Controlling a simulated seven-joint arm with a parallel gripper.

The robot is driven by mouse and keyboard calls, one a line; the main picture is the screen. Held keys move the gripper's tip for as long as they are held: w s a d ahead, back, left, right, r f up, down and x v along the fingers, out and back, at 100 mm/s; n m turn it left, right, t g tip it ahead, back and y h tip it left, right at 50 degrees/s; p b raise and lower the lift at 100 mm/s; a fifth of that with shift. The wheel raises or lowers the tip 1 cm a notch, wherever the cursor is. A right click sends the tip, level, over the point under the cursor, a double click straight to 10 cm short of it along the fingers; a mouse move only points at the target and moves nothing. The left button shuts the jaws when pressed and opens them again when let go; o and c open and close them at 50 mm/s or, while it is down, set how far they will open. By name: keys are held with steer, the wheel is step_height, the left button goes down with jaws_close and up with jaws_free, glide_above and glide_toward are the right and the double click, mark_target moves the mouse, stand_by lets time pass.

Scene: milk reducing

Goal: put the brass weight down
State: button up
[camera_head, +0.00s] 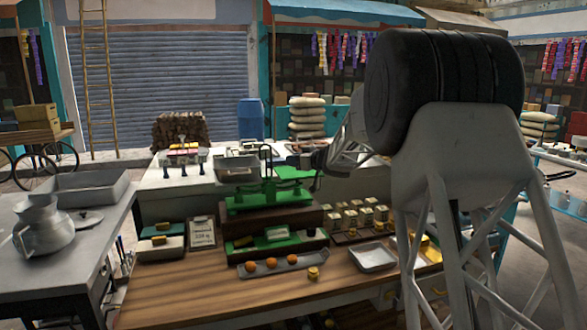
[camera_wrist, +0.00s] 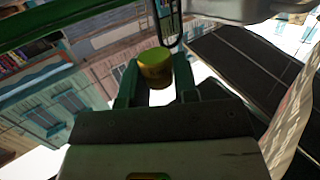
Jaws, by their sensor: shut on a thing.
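The brass weight (camera_wrist: 155,68) is a short yellow-brown cylinder between the fingertips of my gripper (camera_wrist: 155,80) in the wrist view. My gripper is shut on it. In the head view my arm reaches to the right side of the green balance scale (camera_head: 268,195). The weight and fingertips cannot be made out clearly there. The scale carries a metal pan (camera_head: 237,170) on its left. A green flat part (camera_head: 293,172) is at its right, close to my gripper. Whether the weight touches anything is not visible.
An empty pale tray (camera_head: 373,257) lies to the right. A metal jug (camera_head: 42,230) stands left. The counter's front is mostly clear.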

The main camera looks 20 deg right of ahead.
mark_target(294, 174)
steer(key=shift+w+d+f, duration=0.1)
steer(key=shift+w, duration=0.7)
steer(key=shift+w+d+f, duration=0.1)
steer(key=shift+w, duration=0.7)
steer(key=shift+f, duration=1.7)
steer(key=shift+f, duration=0.15)
steer(key=o, duration=0.9)
steer(key=shift+o, duration=0.2)
steer(key=shift+s+d, duration=0.1)
steer(key=shift+s+d+r, duration=0.3)
steer(key=shift+s+d, duration=0.1)
steer(key=shift+s, duration=0.15)
steer(key=v, duration=1)
steer(key=shift+s, duration=0.2)
